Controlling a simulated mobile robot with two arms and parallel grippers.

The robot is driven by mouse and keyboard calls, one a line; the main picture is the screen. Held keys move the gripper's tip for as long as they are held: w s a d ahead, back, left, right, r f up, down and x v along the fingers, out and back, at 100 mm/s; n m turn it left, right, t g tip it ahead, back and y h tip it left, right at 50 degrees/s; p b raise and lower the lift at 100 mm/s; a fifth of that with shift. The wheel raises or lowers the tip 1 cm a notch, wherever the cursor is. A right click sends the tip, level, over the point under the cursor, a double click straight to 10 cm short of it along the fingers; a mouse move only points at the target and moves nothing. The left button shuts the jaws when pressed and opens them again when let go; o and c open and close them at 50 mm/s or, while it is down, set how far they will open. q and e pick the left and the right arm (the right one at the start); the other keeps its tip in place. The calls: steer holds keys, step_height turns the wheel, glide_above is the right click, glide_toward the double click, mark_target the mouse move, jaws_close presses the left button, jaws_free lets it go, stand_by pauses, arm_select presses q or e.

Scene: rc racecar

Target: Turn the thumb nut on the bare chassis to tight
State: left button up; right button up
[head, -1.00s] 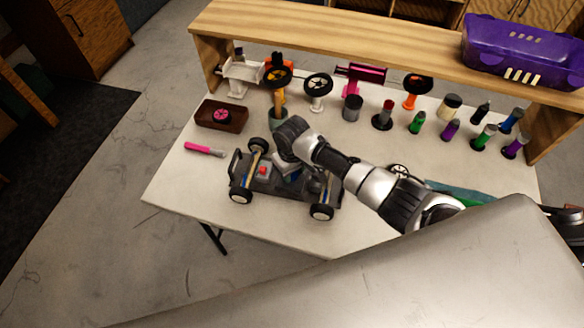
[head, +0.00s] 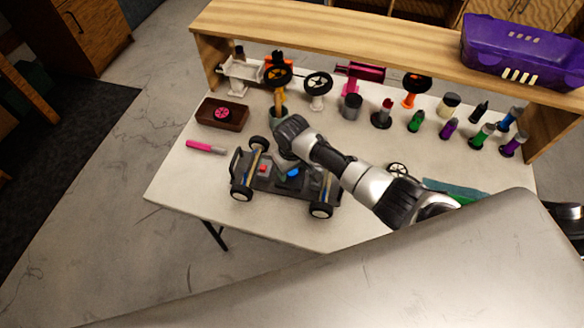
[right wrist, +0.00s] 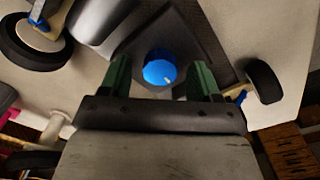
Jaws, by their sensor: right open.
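The bare chassis (head: 270,185) stands on its wheels on the white table, a dark plate with tyres at its corners. The blue thumb nut (head: 293,172) sits on it right of centre; in the right wrist view the round nut (right wrist: 160,70) shows a small white mark at its lower right edge. My right gripper (right wrist: 160,80) is open, with its green fingers on either side of the nut in that view and a visible gap to each. In the head view my right wrist hides part of the chassis's far side. My left gripper is not in view.
A pink-handled tool (head: 205,147) lies left of the chassis, below a brown tray (head: 222,125) with a pink part. Wheels, stands and several bottles line the back under a wooden shelf (head: 370,42). The table's front left is clear.

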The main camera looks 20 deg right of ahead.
step_height(320, 180, up, 10)
steer(key=shift+r, duration=0.25)
steer(key=shift+s+f, duration=0.1)
stand_by(0.5)
